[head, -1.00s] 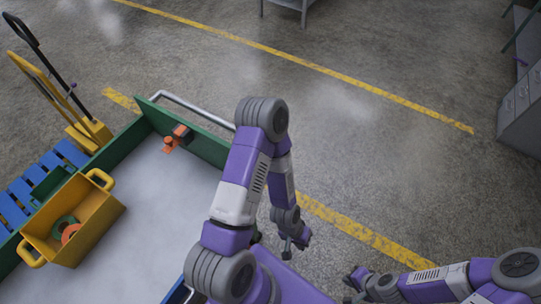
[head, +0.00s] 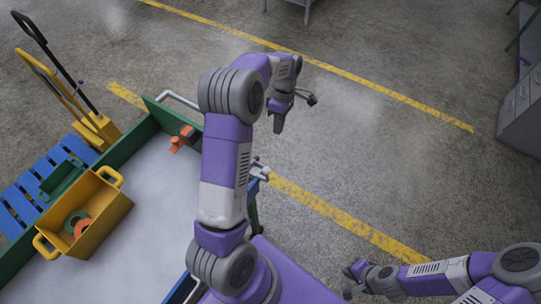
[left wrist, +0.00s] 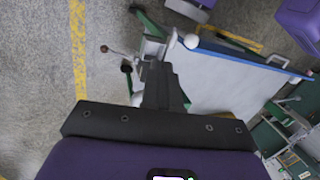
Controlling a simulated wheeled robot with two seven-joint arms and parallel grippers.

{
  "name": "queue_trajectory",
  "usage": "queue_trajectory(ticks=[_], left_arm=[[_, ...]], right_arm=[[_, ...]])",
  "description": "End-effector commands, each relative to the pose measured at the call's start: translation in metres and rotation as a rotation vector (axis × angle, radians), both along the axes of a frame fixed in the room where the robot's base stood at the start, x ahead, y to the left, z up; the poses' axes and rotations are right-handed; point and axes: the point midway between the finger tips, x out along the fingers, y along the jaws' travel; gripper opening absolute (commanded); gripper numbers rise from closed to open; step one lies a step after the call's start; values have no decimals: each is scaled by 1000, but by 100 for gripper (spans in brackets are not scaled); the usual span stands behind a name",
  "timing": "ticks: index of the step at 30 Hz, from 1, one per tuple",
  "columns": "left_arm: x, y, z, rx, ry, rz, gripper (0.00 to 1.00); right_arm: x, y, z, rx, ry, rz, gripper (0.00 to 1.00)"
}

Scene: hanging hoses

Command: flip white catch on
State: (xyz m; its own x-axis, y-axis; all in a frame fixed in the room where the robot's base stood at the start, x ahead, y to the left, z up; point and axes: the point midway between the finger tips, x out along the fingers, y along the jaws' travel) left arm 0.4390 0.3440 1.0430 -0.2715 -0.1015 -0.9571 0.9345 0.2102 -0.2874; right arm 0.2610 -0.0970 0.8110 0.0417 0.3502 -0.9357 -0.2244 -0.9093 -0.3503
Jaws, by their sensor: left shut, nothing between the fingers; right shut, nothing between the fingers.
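I cannot single out the white catch for certain. In the left wrist view a round white knob (left wrist: 191,41) sits at the end of a blue rail, and a smaller white piece (left wrist: 137,99) shows just left of the fingers. A lever with a dark reddish knob (left wrist: 104,48) sticks out to the left of them. In the head view a small pale fitting (head: 259,167) shows just right of my left arm. My left gripper (head: 278,128) is shut and empty, pointing down over the floor; its fingers (left wrist: 162,76) cover part of the fittings. My right gripper (head: 349,281) is shut and empty at lower right.
A green-edged bench or cart with a pale top (head: 150,203) fills the lower left. It carries a yellow bin (head: 108,222) with rings inside and an orange clamp-like part (head: 183,138). A blue pallet (head: 30,190) and yellow truck lie left. Open floor spreads beyond, with a grey cabinet at right.

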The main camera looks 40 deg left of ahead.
Motion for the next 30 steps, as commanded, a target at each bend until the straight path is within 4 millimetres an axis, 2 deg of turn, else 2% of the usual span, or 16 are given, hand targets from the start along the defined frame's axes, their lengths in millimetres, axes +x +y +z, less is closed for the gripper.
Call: queue_trajectory(ticks=[3, 14, 17, 27, 30], left_arm=[[-1, 3, 6, 9, 9, 24, 0], [-3, 2, 0, 8, 11, 22, 0], [-6, 1, -11, 8, 13, 20, 0], [-26, -6, -80, 6, 15, 21, 0], [-34, -9, -94, 6, 11, 20, 0]], right_arm=[[0, 0, 0, 0, 0, 0, 0], [0, 0, -1, 0, 0, 0, 0], [0, 0, -2, 0, 0, 0, 0], [0, 0, -7, 0, 0, 0, 0], [0, 0, -7, 0, 0, 0, 0]])
